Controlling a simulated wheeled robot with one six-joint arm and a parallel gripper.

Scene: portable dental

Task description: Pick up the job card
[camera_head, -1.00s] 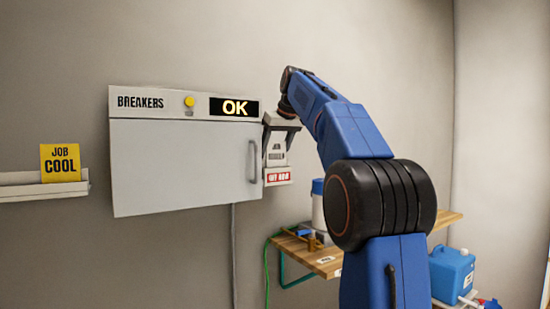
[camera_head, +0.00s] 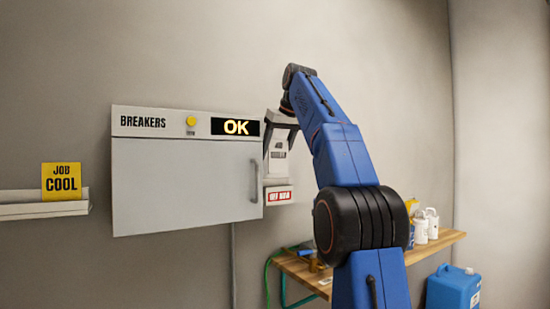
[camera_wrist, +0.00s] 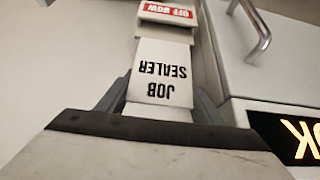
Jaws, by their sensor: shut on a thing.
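The white job card (camera_head: 278,152), printed JOB SEALER, is held upright in my gripper (camera_head: 280,137), just right of the breaker box. In the wrist view the card (camera_wrist: 160,85) shows with its text upside down. The dark fingers are shut on its two sides. Below the card is a white holder with a red label (camera_head: 278,195); it also shows at the top of the wrist view (camera_wrist: 168,12). I cannot tell whether the card's lower edge is fully clear of the holder.
The grey breaker box (camera_head: 180,180) with a lit OK display (camera_head: 236,127) and a handle is close left of my gripper. A wooden shelf (camera_head: 440,240) with white bottles is lower right. A blue canister (camera_head: 455,290) stands below it. The wall above is clear.

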